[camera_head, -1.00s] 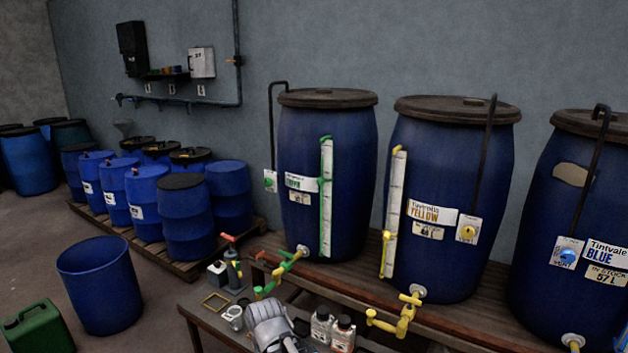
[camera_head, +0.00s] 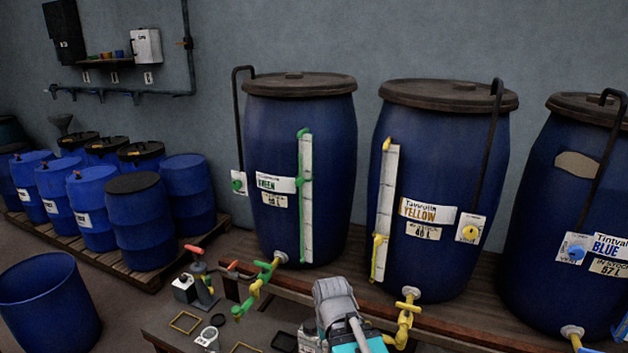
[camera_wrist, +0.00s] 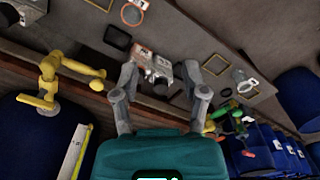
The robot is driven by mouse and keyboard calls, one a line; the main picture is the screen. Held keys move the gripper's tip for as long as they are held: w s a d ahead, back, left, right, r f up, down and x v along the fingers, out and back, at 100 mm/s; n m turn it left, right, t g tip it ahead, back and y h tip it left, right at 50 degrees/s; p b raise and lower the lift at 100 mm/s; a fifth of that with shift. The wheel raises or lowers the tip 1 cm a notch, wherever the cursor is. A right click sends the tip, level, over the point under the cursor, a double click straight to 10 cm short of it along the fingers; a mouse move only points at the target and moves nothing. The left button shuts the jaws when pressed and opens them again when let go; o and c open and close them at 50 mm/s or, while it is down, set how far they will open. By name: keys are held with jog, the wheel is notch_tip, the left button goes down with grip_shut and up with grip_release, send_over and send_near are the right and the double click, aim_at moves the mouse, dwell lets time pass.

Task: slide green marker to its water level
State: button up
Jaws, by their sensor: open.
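The green marker (camera_head: 303,181) sits about mid-height on the white gauge strip (camera_head: 307,215) of the green vat (camera_head: 335,170), labelled GREEN, in the head view. The water level is too faint to read there. My gripper (camera_wrist: 160,68) is open and empty in the wrist view, its two grey fingers spread above the bench items. In the head view my arm's end is at the bottom centre, below and right of the green gauge and apart from it; its fingertips are not clear there. The green marker cannot be made out in the wrist view.
The yellow vat (camera_head: 440,240) and blue vat (camera_head: 545,250) stand to the right. A green tap (camera_head: 258,285) and yellow tap (camera_head: 405,320) jut out in front. Several small items lie on the low bench. Blue drums (camera_head: 140,225) stand on a pallet at left.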

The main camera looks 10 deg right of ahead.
jog(key=shift+w+d, duration=0.1)
jog(key=shift+w, duration=0.1)
jog(key=shift+o, duration=1.1)
jog(key=shift+w, duration=0.1)
jog(key=w+d+r+n+t+h+p, duration=0.2)
jog(key=w+r+n+t+h, duration=0.25)
jog(key=w, duration=0.55)
jog(key=w+d+r+n+t+h+p, duration=0.15)
jog(key=w+r+n+h, duration=0.25)
jog(key=w+r+n, duration=0.4)
jog(key=w+a+r+n+t+h+p, duration=0.1)
jog(key=w+a+r+n+t, duration=0.3)
jog(key=w, duration=0.4)
jog(key=w+a+r+n+t+h+p, duration=0.1)
jog(key=w+a+r+n+t, duration=0.3)
jog(key=w+a+r+n, duration=0.2)
notch_tip(320, 180, up, 2)
jog(key=w+n, duration=0.2)
jog(key=n, duration=0.1)
jog(key=shift+a+r+t+p, duration=0.25)
jog(key=shift+a+t+p, duration=0.05)
jog(key=shift+a+p, duration=0.1)
